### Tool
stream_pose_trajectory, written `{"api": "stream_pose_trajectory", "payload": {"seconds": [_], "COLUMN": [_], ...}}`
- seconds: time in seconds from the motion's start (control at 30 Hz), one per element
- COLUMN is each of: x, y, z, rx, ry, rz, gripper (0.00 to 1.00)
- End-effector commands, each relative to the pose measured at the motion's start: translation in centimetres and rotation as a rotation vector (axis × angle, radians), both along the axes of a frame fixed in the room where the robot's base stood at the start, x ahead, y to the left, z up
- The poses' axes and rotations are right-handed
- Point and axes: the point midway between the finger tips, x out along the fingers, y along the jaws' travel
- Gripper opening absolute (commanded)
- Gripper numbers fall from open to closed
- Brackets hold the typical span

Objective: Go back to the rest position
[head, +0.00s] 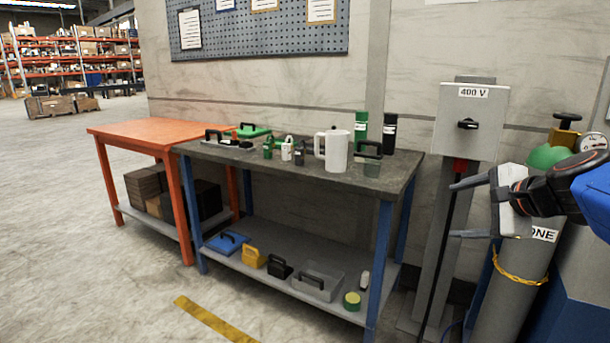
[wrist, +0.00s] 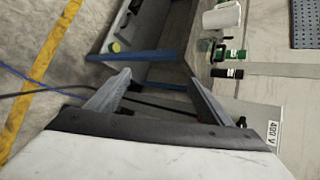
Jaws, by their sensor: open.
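My gripper (head: 468,210) is at the right of the head view, in front of the grey 400 V switch box's post and beside a grey gas cylinder. Its two fingers are spread apart and nothing is between them. In the wrist view my gripper (wrist: 152,88) also shows open and empty, with the blue-legged workbench beyond its fingertips. The dark-topped workbench (head: 330,177) stands to the left of my gripper, clearly apart from it.
A white jug (head: 333,150) and several bottles and boxes stand on the workbench. The switch box (head: 470,122) and the cylinder (head: 510,290) are close to my arm. An orange table (head: 150,132) stands farther left. Open floor (head: 80,240) lies at the left.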

Motion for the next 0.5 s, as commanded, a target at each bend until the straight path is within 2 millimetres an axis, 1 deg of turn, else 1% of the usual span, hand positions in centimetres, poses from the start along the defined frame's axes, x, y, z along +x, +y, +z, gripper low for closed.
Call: {"api": "stream_pose_trajectory", "payload": {"seconds": [0.03, 0.1, 0.17, 0.2, 0.33, 0.4, 0.5], "x": [-1.4, -3.4, -5.2, -6.4, -10.5, -12.6, -15.5], "y": [1.9, 3.9, 5.2, 5.9, 7.7, 8.1, 8.2], "z": [-1.4, -3.5, -5.2, -6.3, -9.9, -11.6, -13.9], "rx": [-0.083, -0.204, -0.307, -0.377, -0.598, -0.717, -0.881], "ry": [0.022, 0.054, 0.077, 0.091, 0.133, 0.152, 0.174], "rz": [0.084, 0.199, 0.299, 0.366, 0.589, 0.710, 0.878], "gripper": [0.74, 0.74, 0.74, 0.74, 0.74, 0.74, 0.74]}}
